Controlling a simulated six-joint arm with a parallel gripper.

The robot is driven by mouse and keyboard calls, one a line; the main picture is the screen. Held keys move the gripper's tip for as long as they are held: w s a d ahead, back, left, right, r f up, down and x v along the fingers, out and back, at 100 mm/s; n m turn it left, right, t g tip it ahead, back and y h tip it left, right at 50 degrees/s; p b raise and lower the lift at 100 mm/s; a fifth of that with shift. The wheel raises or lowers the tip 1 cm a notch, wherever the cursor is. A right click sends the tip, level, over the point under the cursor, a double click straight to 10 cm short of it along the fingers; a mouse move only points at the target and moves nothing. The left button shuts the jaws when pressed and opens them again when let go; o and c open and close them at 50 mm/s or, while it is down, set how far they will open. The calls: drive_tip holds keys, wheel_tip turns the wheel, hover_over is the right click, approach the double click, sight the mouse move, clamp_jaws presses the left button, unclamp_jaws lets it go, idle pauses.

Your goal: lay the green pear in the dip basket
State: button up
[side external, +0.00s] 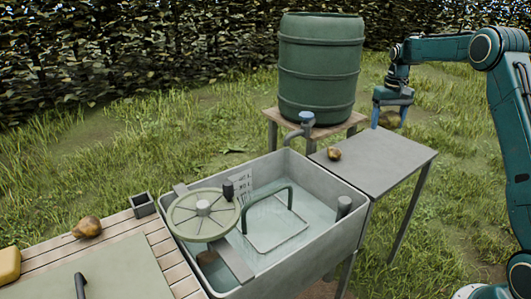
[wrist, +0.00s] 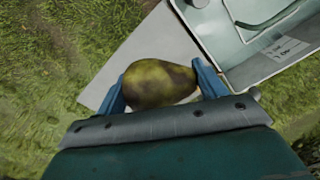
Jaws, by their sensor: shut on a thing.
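My gripper (side external: 391,104) is shut on the green pear (wrist: 158,84), with one blue finger on each side of it. The pear is mottled green and brown and lies crosswise between the fingers in the wrist view. In the side view the pear (side external: 390,119) hangs below my gripper, above the far right part of the grey side table. The dip basket (side external: 280,246) appears as a flat frame with a green arched handle (side external: 268,207) in the water of the grey sink (side external: 330,178), left of my gripper and apart from it.
A brown-yellow pear (side external: 334,154) lies on the grey side table (side external: 385,158). A tap (side external: 305,121) and a green barrel (side external: 320,70) stand behind the sink. A round spoked wheel (side external: 203,214) covers the sink's left part. Another pear (side external: 87,227) lies on the slatted bench.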

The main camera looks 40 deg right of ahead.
sight(387, 112)
drive_tip(key=r, duration=0.3)
drive_tip(key=shift+w+a+r, duration=0.2)
drive_tip(key=shift+w+a, duration=0.05)
drive_tip(key=shift+w, duration=0.05)
drive_tip(key=w+a+n, duration=0.5)
drive_tip(key=w+a, duration=0.1)
drive_tip(key=a, duration=0.3)
drive_tip(key=w+a+n, duration=0.5)
drive_tip(key=w+a, duration=0.1)
drive_tip(key=a, duration=0.4)
wheel_tip(387, 112, down, 33)
drive_tip(key=a+f, duration=0.5)
drive_tip(key=a, duration=0.4)
drive_tip(key=shift+w+a+f+n, duration=0.15)
drive_tip(key=shift+a+f+n, duration=0.15)
drive_tip(key=shift+a, duration=0.1)
drive_tip(key=shift+w+a+f, duration=0.1)
drive_tip(key=shift+a+f, duration=0.6)
drive_tip(key=shift+a, duration=0.3)
drive_tip(key=shift+a+f, duration=0.65)
drive_tip(key=shift+a, duration=0.3)
drive_tip(key=shift+f, duration=0.6)
